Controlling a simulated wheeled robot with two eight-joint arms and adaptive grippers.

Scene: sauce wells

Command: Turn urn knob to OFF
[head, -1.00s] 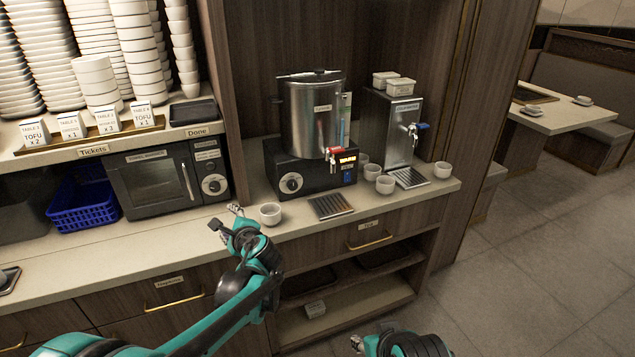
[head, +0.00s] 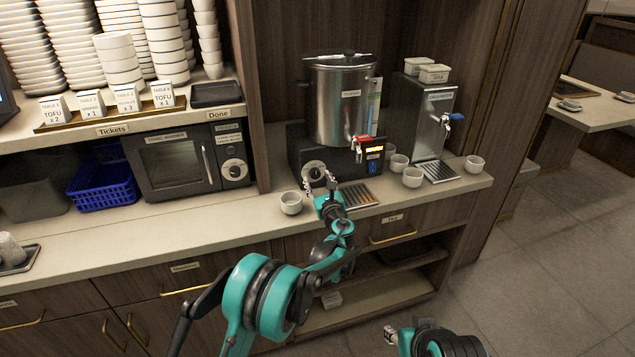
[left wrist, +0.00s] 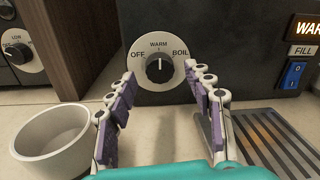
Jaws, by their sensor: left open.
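The urn (head: 340,100) is a steel pot on a black base at the back of the counter. Its knob (left wrist: 160,68) is a black grip on a white dial marked OFF at left, WARM at top and BOIL at right. The pointer is up at WARM. The knob also shows in the head view (head: 313,170). My left gripper (head: 319,184) is open in front of the knob. In the left wrist view its purple-padded fingers (left wrist: 160,80) stand either side of the dial's lower part, with nothing between them. My right gripper (head: 389,334) is low at the bottom, its fingers too small to judge.
A white cup (left wrist: 52,140) stands just left of my left gripper. A drip grille (head: 361,195) lies to its right. The urn's red tap (head: 361,143) and blue FILL switch (left wrist: 293,75) are right of the knob. Several cups and a steel dispenser (head: 424,115) stand further right.

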